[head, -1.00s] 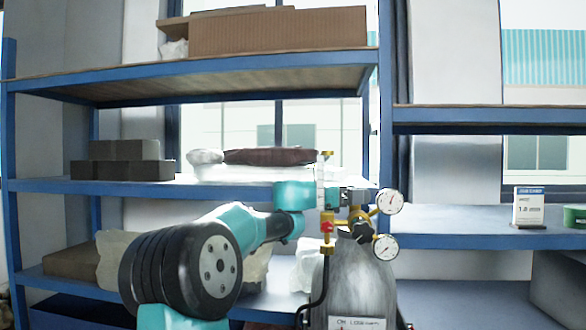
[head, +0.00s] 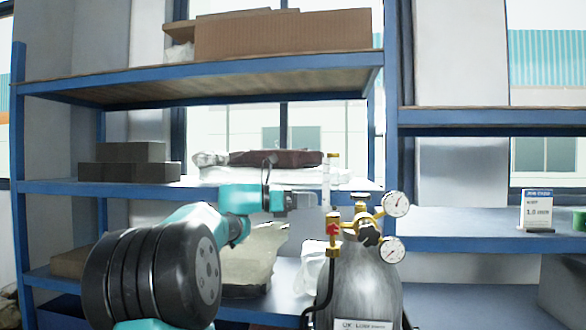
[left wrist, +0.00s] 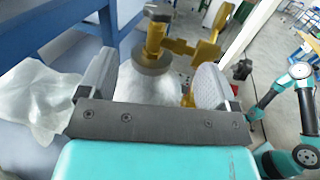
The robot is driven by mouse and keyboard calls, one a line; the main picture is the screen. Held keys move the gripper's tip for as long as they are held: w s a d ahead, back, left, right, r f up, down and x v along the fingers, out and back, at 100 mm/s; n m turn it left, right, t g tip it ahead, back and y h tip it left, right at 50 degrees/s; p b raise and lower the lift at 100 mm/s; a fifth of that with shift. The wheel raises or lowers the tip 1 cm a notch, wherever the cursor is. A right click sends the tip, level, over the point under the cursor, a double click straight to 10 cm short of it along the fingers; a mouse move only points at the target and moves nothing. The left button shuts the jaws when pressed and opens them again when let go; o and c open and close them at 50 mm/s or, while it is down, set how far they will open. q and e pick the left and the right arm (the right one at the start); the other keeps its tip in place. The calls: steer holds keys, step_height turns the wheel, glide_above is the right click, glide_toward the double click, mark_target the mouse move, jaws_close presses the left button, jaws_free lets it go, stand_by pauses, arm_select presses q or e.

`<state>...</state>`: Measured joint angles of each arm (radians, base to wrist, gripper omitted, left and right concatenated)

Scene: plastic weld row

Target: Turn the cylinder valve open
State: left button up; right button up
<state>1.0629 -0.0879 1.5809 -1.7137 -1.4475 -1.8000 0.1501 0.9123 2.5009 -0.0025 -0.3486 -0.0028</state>
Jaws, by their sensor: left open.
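The grey gas cylinder (head: 360,290) stands upright in front of the shelf, with brass valve fittings (head: 361,212) on top. A red knob (head: 333,230) and a black knob (head: 369,237) sit on these fittings. My left gripper (head: 312,199) is open just left of the fittings, pointing right, with nothing held. In the left wrist view, its two fingers (left wrist: 154,80) are spread wide. Beyond and between them show a brass stem (left wrist: 155,38) and a dark round disc (left wrist: 152,62), apart from the fingers. My right gripper cannot be made out.
Two round gauges, upper (head: 397,204) and lower (head: 392,250), stick out right of the fittings. A black hose (head: 329,285) runs down the cylinder's left side. Blue shelving (head: 120,187) stands behind, holding boxes and wrapped bundles. A small sign (head: 537,210) stands on the right shelf.

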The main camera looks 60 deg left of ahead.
arm_select(q)
steer(key=v, duration=0.2)
steer(key=g+y, duration=0.2)
steer(key=g, duration=0.2)
glide_toward(358, 194)
steer(key=x, duration=0.9)
steer(key=shift+r, duration=0.1)
steer(key=shift+a+m+g+h, duration=0.2)
steer(key=shift+m+g+h, duration=0.3)
steer(key=shift+m+h, duration=0.4)
steer(key=v, duration=1.7)
steer(key=shift+s, duration=0.15)
steer(key=shift+a, duration=0.1)
